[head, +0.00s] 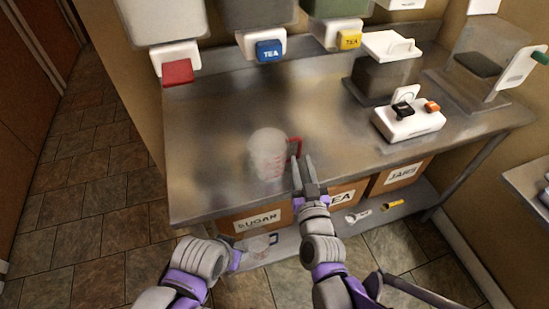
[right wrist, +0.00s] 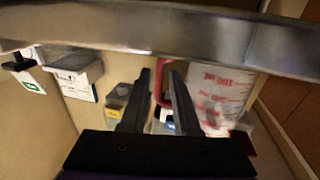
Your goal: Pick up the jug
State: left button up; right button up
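The jug (head: 267,155) is clear with red markings and a red handle (head: 295,147). It stands upright on the steel counter (head: 205,150), with its handle toward the right. In the right wrist view the jug (right wrist: 212,95) is right of the fingers. My right gripper (head: 304,166) is open at the handle; in the right wrist view the red handle shows between its fingertips (right wrist: 160,75). I cannot tell whether they touch it. My left gripper (head: 235,260) is low in front of the counter; its finger opening is unclear.
Dispensers with red (head: 177,72), blue (head: 269,51) and yellow (head: 350,40) fronts hang behind. A dark box with a white lid (head: 388,45) and a white switch unit (head: 409,121) stand right. Labelled bins (head: 255,222) and a clear blue-handled vessel (head: 257,246) are below.

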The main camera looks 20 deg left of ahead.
jog(key=x, duration=0.7)
jog(key=shift+w+f, duration=0.1)
jog(key=shift+w, duration=0.05)
grip_shut()
